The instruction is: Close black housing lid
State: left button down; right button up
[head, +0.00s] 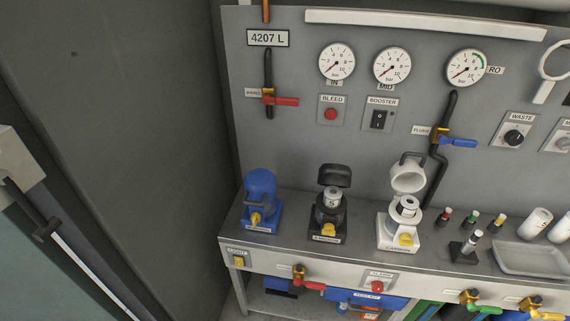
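The black housing (327,222) stands on the grey bench, between a blue housing on its left and a white housing on its right. Its black lid (334,176) is open, raised and tilted back above the body. A light cylindrical cartridge (332,197) shows in the open top of the black housing. A yellow part (328,230) is at the housing's front, above a label. Neither of my grippers is in view.
The blue housing (260,200) has its lid down. The white housing (400,228) has its lid (408,175) raised. Small bottles (471,220) and a grey tray (520,259) lie to the right. Gauges (336,62), switches and valves are on the panel behind.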

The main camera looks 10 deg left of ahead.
aim_at(340, 176)
jog(key=u, duration=1.35)
jog(key=k, duration=1.15)
jog(key=z, duration=2.05)
jog(key=i, duration=0.55)
jog(key=z, duration=0.1)
